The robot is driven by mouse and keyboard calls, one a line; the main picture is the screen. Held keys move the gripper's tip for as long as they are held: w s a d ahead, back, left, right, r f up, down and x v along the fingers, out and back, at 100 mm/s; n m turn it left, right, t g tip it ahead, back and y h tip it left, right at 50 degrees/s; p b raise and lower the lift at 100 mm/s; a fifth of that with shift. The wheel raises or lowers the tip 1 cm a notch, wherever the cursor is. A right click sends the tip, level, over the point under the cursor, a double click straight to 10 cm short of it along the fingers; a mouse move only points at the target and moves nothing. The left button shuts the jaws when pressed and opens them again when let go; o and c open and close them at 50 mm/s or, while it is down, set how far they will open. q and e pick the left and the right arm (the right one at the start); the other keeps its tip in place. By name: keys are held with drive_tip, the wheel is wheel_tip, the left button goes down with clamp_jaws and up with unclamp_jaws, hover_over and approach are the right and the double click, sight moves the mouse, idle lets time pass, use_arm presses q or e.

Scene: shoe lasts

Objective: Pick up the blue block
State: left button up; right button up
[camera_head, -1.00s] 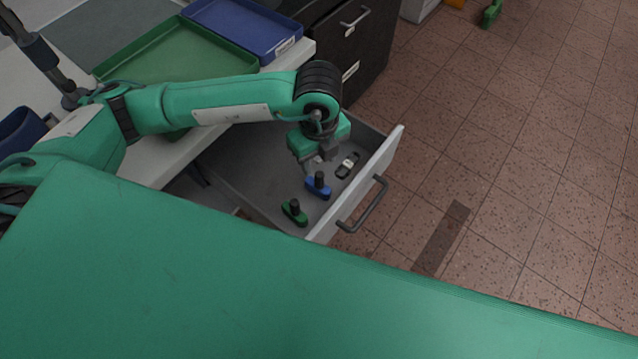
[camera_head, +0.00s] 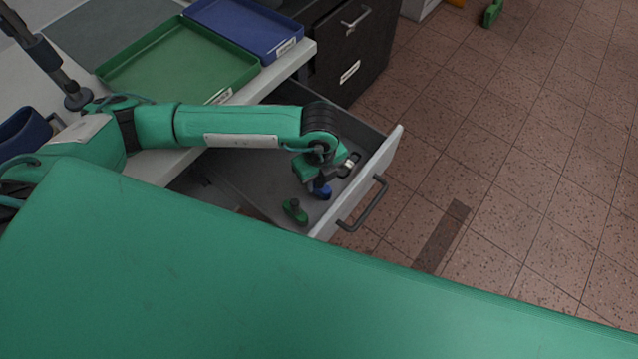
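The blue block (camera_head: 323,193) lies in the open drawer (camera_head: 240,180), near the drawer's front. Its dark knob is mostly hidden by my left gripper. My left gripper (camera_head: 318,184) points down into the drawer right at the blue block. Its fingers are small and dark against the knob, so I cannot tell whether they are open or shut, or touching it. A green block (camera_head: 294,211) with a dark knob lies in the drawer just below and left of the blue one. My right gripper is not in view.
A small black-and-white object (camera_head: 350,163) lies in the drawer beside the gripper. The drawer's pale front with a dark handle (camera_head: 363,205) stands close to the right. A green tray (camera_head: 180,65) and a blue tray (camera_head: 245,25) sit on the white table.

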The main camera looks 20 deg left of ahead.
use_arm(q)
clamp_jaws()
